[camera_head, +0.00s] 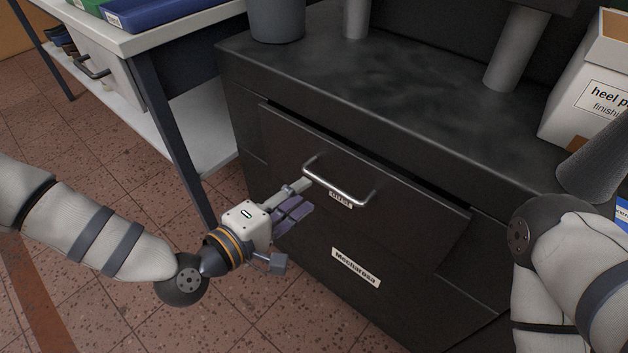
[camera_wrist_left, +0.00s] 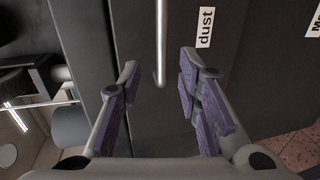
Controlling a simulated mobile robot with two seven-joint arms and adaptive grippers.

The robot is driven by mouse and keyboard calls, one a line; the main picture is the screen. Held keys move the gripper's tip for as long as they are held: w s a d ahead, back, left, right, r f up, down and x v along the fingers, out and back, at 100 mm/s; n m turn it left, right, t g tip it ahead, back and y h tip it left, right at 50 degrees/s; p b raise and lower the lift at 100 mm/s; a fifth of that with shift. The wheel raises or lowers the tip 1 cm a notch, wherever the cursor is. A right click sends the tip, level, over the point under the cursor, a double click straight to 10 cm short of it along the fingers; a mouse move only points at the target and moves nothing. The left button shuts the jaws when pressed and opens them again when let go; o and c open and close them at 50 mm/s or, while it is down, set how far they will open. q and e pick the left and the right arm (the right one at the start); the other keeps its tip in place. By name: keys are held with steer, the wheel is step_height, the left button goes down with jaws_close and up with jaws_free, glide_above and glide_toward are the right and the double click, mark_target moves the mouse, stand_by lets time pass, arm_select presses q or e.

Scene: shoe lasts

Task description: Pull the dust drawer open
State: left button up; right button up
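The dust drawer (camera_head: 285,150) is the wide dark front in the upper part of the black cabinet. Its front stands a little proud of the cabinet, with a dark gap along the top edge. A silver bar handle (camera_head: 345,190) crosses it, with a small "dust" label (camera_wrist_left: 205,27) beside it. My left gripper (camera_head: 303,198) is open at the left end of the handle. In the left wrist view the handle (camera_wrist_left: 161,35) runs in between the spread purple-padded fingers (camera_wrist_left: 158,75), with space on both sides. My right arm shows at the right; its gripper is not visible.
A label (camera_head: 356,267) sits lower on the cabinet. The cabinet top carries a grey bin (camera_head: 277,20), grey posts and a white heel box (camera_head: 590,85). A workbench (camera_head: 160,35) with a dark leg stands left. Tiled floor (camera_head: 130,310) lies open in front.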

mark_target(321, 183)
arm_select(q)
steer(key=x, duration=0.7)
steer(key=shift+w+d+f, duration=0.1)
steer(key=shift+d+f, duration=0.05)
steer(key=shift+c, duration=0.2)
jaws_close()
